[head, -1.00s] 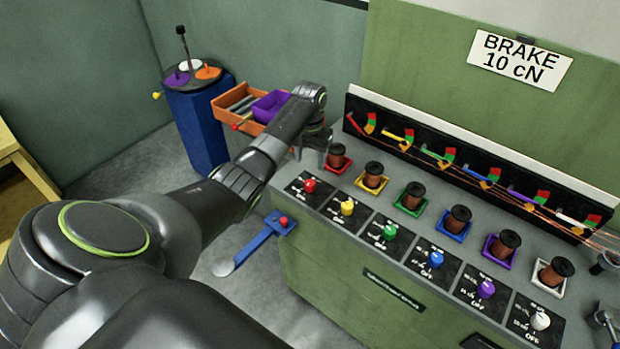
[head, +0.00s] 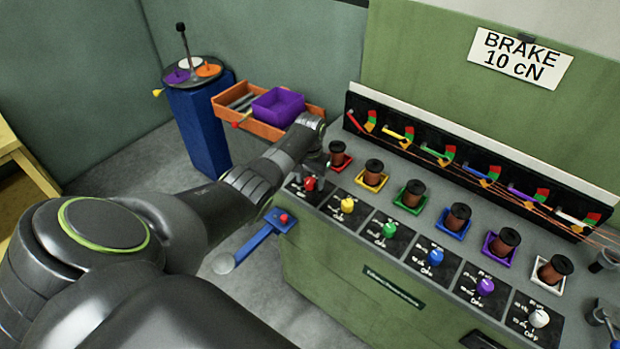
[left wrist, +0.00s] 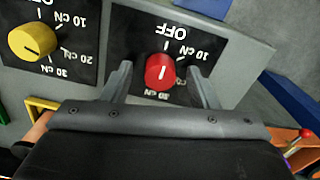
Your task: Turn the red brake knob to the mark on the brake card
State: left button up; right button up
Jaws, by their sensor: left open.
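The red brake knob (head: 310,184) is at the left end of the row of knobs on the green bench. In the left wrist view the red knob (left wrist: 160,72) stands between the two fingers of my open left gripper (left wrist: 159,74), with a gap on each side. Its white line points towards OFF; 10 cN is marked beside that, and the lower marks are partly hidden. In the head view my left gripper (head: 314,168) is over the knob's panel. The brake card (head: 520,58) on the wall reads BRAKE 10 cN. My right gripper is not in view.
A yellow knob (left wrist: 32,41) is beside the red one, with several other coloured knobs further right. Spools in coloured trays stand behind, including the red-tray spool (head: 338,154) close to my gripper. A blue lever (head: 254,243) sticks out at the bench's left end.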

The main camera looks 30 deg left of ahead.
pick_arm(q)
jog(key=c, duration=1)
jog(key=shift+m, duration=0.3)
jog(key=m, duration=0.4)
jog(key=shift+p, duration=0.35)
jog(key=shift+m, duration=2.6)
jog(key=o, duration=1)
